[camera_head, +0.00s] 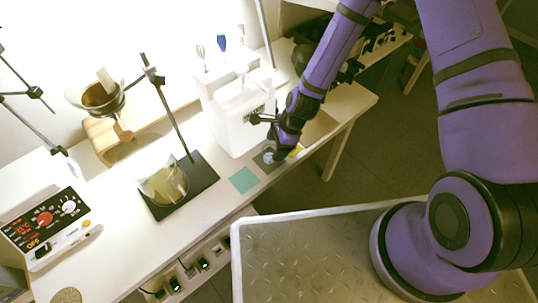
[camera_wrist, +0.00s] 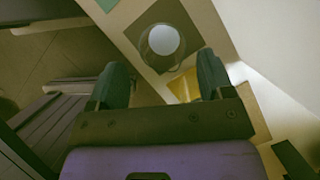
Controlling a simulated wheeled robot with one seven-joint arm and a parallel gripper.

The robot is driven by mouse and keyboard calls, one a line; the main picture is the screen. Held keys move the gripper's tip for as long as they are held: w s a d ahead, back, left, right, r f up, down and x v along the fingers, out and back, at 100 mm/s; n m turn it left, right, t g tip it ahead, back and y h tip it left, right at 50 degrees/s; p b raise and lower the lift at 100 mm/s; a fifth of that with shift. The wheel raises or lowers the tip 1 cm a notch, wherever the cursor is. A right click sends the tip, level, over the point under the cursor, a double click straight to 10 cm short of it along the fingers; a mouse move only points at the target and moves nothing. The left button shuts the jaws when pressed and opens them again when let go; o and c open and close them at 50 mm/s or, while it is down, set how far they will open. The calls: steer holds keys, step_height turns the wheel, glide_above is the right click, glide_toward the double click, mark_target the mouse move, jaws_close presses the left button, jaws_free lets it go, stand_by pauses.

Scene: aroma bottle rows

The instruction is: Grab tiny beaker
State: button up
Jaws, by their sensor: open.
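The tiny beaker (camera_wrist: 162,40) is a small round glass seen from above in the wrist view, standing on a dark grey square (camera_wrist: 148,62). In the head view the beaker (camera_head: 268,157) is small and indistinct on the same square, close to my gripper (camera_head: 279,154). In the wrist view my gripper (camera_wrist: 165,74) is open, with its two fingers wide apart. The beaker lies just beyond the fingertips, roughly in line with the gap, and is not between the fingers. A yellow patch (camera_wrist: 185,85) shows between the fingers, partly hidden by the gripper.
A teal square (camera_head: 244,179) lies left of the dark square on the bench. A white container (camera_head: 240,122) stands close behind. A stand on a black base (camera_head: 200,186) with a large beaker (camera_head: 164,185) is further left. The bench's front edge is near.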

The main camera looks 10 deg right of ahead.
steer(key=shift+x, duration=2.6)
steer(key=shift+w, duration=0.2)
steer(key=c, duration=1)
